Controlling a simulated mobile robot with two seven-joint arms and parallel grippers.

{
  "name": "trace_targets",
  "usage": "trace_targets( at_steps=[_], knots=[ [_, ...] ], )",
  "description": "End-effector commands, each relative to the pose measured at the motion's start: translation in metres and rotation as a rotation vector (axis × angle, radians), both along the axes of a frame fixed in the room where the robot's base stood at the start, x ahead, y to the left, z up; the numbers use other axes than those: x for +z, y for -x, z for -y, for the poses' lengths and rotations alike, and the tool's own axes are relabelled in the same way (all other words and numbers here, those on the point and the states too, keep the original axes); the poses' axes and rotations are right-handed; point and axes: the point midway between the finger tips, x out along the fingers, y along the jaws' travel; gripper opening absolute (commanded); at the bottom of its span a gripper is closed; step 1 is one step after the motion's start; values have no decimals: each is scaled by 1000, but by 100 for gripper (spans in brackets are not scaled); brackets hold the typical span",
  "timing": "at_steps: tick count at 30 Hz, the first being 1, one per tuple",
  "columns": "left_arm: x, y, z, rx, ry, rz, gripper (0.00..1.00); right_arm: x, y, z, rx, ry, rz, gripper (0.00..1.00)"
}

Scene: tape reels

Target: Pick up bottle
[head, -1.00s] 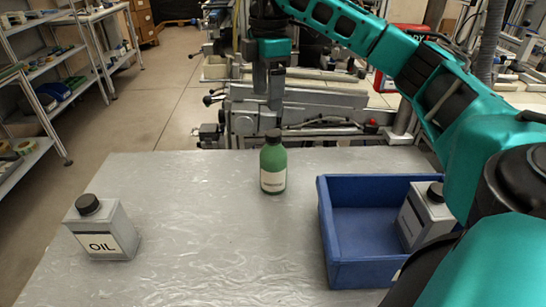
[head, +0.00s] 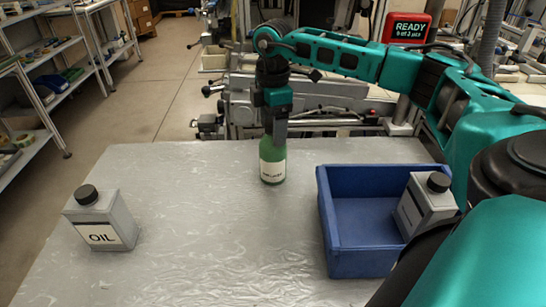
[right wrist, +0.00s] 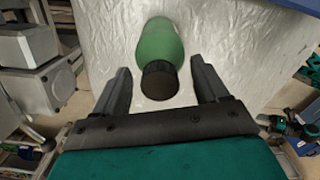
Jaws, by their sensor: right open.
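The green bottle (head: 272,167) with a pale label stands upright near the far edge of the table. Its black cap is hidden behind my right gripper (head: 275,133) in the head view. In the right wrist view the green bottle (right wrist: 160,45) and its black cap (right wrist: 160,80) lie between the two fingers of my right gripper (right wrist: 160,80). The fingers are spread, with a gap on each side of the cap. My left gripper is not in view.
A grey OIL canister (head: 102,222) stands at the table's left. A blue crate (head: 350,255) at the right holds another grey canister (head: 425,205). The middle of the grey table (head: 215,235) is clear. Shelves (head: 45,80) stand beyond it at the left.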

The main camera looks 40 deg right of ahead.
Motion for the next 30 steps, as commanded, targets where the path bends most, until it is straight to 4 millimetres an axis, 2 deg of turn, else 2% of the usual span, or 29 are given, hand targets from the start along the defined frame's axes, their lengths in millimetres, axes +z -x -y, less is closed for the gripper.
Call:
trace_targets(
  at_steps=[8, 30],
  knots=[
    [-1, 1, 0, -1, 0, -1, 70, -4, 0, 0, 0, -1, 1, 73],
    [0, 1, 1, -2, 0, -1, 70, -4, 0, 0, 0, -1, 1, 2]
  ],
)
